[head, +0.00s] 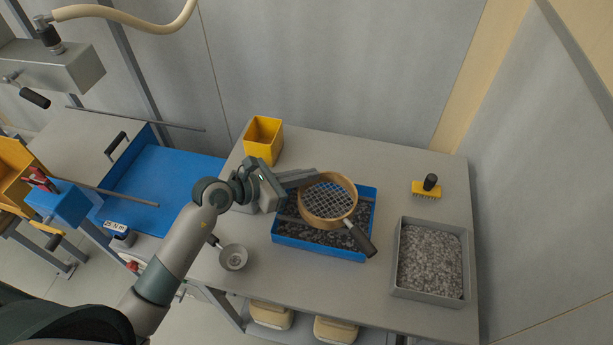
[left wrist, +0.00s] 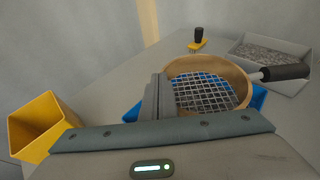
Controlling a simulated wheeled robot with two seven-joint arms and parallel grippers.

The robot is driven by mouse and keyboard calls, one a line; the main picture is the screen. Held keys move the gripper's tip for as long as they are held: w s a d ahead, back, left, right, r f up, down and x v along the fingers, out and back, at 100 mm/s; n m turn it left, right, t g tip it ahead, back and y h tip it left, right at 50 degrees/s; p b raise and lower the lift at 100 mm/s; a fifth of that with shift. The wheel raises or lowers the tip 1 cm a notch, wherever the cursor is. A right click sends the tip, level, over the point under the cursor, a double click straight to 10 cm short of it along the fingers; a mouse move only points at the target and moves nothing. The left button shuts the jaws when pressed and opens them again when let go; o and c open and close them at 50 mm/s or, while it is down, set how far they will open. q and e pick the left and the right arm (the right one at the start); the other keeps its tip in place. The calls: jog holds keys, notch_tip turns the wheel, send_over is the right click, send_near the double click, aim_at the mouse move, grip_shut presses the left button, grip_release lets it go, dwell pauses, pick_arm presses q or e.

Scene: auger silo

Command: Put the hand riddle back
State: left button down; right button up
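The hand riddle (head: 327,205) is a round wooden-rimmed sieve with wire mesh and a dark handle pointing toward the lower right. It is over a blue tray (head: 320,250) of dark gravel; whether it touches the tray is unclear. In the left wrist view the riddle (left wrist: 207,92) is just beyond the fingers. My left gripper (head: 312,178) is at its upper-left rim, its fingers (left wrist: 158,97) close together on the rim, hiding that part. My right gripper is not in view.
A yellow bin (head: 263,140) stands at the table's back left. A yellow brush (head: 427,188) and a grey tray of pale gravel (head: 429,262) are at the right. A small metal cup (head: 233,258) is at the front left. Bare table lies behind the blue tray.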

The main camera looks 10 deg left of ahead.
pick_arm(q)
jog(key=shift+f, duration=0.65)
jog(key=shift+f, duration=0.25)
jog(key=c, duration=2.5)
grip_release()
jog(key=o, duration=0.4)
